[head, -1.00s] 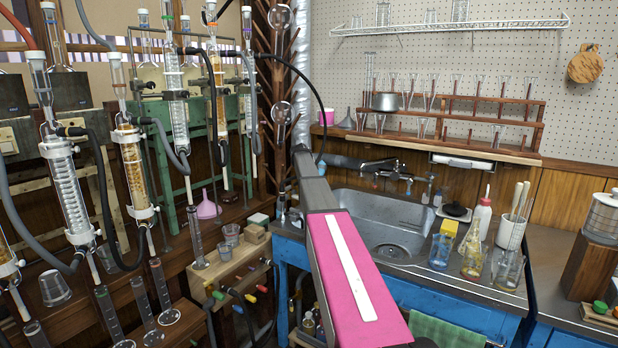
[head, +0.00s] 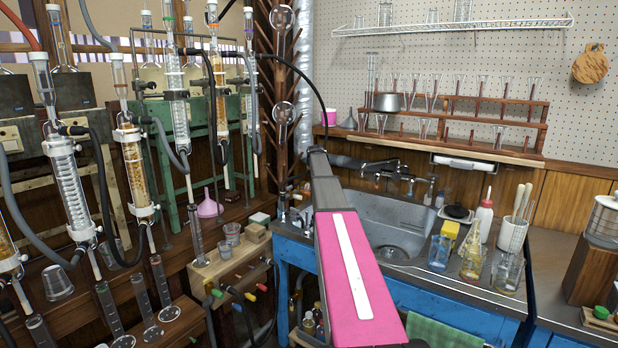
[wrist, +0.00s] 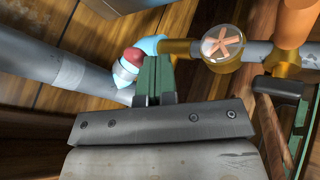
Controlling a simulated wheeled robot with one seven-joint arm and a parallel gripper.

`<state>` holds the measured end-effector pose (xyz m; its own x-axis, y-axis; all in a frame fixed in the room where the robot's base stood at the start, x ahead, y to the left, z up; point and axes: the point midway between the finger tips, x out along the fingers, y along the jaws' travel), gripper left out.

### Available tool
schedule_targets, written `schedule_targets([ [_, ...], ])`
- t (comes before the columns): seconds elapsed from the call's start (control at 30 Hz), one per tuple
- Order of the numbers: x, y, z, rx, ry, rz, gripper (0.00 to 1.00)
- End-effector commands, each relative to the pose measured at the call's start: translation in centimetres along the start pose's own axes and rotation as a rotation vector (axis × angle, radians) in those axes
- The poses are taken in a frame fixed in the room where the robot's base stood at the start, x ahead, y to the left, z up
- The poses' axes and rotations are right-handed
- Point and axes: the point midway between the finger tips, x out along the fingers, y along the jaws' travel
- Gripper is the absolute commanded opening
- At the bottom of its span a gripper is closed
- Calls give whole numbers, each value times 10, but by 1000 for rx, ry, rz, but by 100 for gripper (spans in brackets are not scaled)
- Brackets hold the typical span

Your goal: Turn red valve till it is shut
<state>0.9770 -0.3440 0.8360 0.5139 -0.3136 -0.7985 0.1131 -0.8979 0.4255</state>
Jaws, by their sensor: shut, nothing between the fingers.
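In the wrist view, my gripper (wrist: 158,64) has its two green fingers together with nothing between them. A rounded red piece (wrist: 133,56) sits just left of the fingertips, on a pale blue and white fitting; I take it to be the red valve. The fingers overlap the fitting's right edge in the picture; whether they touch it I cannot tell. How far the valve is turned cannot be read. In the head view my arm's pink-covered link hides the gripper and this valve.
A round glass disc with an orange star (wrist: 222,43) sits on the pipe to the right. A thick grey pipe (wrist: 68,72) runs at left. In the head view, glass condensers (head: 72,185) and a wooden block with coloured knobs (head: 228,262) stand left; a sink (head: 385,222) lies right.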

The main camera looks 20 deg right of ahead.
Motion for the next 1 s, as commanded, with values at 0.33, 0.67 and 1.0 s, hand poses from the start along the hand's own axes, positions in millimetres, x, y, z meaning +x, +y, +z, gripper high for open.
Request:
schedule_targets([
  [0.33,7,19,6,-36,19,-19,0],
  [0.67,11,27,8,-36,18,-18,0],
  [1.0,12,30,8,-35,17,-15,0],
])
